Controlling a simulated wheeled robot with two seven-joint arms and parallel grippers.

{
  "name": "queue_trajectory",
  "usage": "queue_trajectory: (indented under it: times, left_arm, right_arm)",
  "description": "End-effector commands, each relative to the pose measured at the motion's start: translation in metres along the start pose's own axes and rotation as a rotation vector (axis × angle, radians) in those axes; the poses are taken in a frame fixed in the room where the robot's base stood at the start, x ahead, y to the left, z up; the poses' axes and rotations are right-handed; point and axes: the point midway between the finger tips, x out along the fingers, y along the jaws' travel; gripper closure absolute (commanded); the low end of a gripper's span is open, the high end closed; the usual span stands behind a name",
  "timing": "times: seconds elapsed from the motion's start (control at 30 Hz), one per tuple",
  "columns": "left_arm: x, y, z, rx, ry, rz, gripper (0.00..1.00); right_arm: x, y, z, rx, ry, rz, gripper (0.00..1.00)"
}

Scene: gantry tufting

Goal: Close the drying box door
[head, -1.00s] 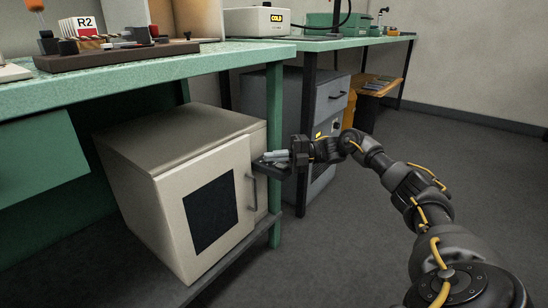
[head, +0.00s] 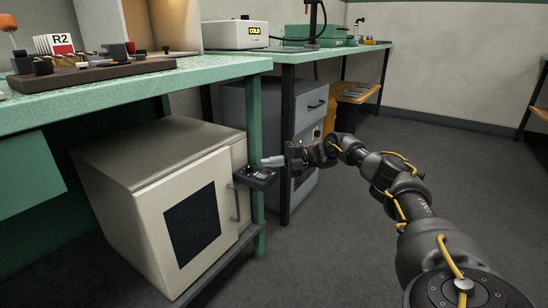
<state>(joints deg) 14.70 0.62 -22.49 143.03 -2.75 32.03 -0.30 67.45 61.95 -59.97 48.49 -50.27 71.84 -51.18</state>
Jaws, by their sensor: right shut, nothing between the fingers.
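The drying box (head: 150,155) is a cream cabinet on the low shelf under the green bench. Its door (head: 150,220) has a dark window (head: 192,223) and a grey upright handle (head: 236,202) near its right edge. The door lies against or nearly against the box front; I cannot tell whether a thin gap is left. My right gripper (head: 268,161) is shut and empty, pointing left, to the right of the handle and apart from the door. My left gripper is out of view.
A grey drawer cabinet (head: 305,115) stands behind. The bench top (head: 150,95) overhangs the drying box. The floor (head: 340,240) at right is clear.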

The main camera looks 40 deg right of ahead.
Motion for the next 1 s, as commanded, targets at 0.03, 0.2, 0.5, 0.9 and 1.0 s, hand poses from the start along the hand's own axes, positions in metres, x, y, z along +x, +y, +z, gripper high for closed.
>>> queue_trajectory:
  times: [0.03, 0.2, 0.5, 0.9, 1.0]
  left_arm:
    - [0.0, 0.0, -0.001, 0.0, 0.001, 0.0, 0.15]
    - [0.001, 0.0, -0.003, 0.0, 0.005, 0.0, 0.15]
    - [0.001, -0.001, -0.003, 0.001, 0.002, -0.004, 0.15]
    - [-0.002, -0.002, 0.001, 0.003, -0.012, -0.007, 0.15]
    - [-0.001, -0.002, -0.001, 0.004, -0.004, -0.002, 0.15]
  right_arm:
    - [-0.002, 0.0, 0.005, -0.001, -0.002, 0.001, 1.0]
    - [-0.011, 0.002, 0.016, -0.006, -0.002, -0.005, 1.0]
    - [-0.022, 0.001, 0.034, 0.0, -0.004, -0.001, 1.0]
    - [-0.024, 0.001, 0.036, -0.003, -0.001, -0.004, 1.0]
    - [-0.024, 0.001, 0.036, -0.003, -0.001, -0.004, 1.0]
